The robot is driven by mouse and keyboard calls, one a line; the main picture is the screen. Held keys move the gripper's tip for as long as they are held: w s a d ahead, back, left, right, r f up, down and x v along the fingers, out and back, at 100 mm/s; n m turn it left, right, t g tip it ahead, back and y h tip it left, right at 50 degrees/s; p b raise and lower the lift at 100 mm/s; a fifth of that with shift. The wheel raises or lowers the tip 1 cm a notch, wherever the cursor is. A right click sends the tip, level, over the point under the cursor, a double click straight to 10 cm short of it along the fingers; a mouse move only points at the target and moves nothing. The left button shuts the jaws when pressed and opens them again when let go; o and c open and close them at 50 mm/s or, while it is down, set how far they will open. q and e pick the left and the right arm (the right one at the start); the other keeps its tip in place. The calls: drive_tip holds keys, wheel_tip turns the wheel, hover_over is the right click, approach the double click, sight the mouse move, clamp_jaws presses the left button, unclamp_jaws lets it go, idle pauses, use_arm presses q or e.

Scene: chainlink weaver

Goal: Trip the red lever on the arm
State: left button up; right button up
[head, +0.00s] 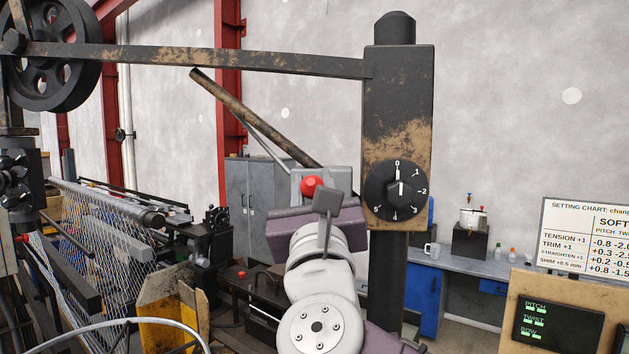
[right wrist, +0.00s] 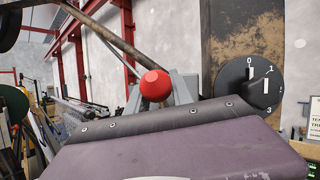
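A round red knob (head: 312,186), which looks like the end of the red lever, sits in front of a grey bracket just left of the dark post. It also shows in the right wrist view (right wrist: 156,85), beyond the dark front edge of my gripper. My right gripper (head: 318,205) is just below the knob in the head view, with a dark bar across its front. Whether it touches the knob is unclear. Its fingers cannot be made out, so its opening is not shown. My left gripper is not in view.
A dark, worn post (head: 398,100) with a numbered dial (head: 399,190) stands right of the knob. A horizontal beam (head: 200,56) runs left from it to a wheel (head: 55,50). A rusty rod (head: 255,116) slants down toward the bracket. Chainlink mesh (head: 95,235) lies left.

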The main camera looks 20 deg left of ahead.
drive_tip(key=shift+r, duration=0.15)
clamp_jaws()
drive_tip(key=shift+w+d, duration=0.1)
drive_tip(key=shift+w, duration=0.15)
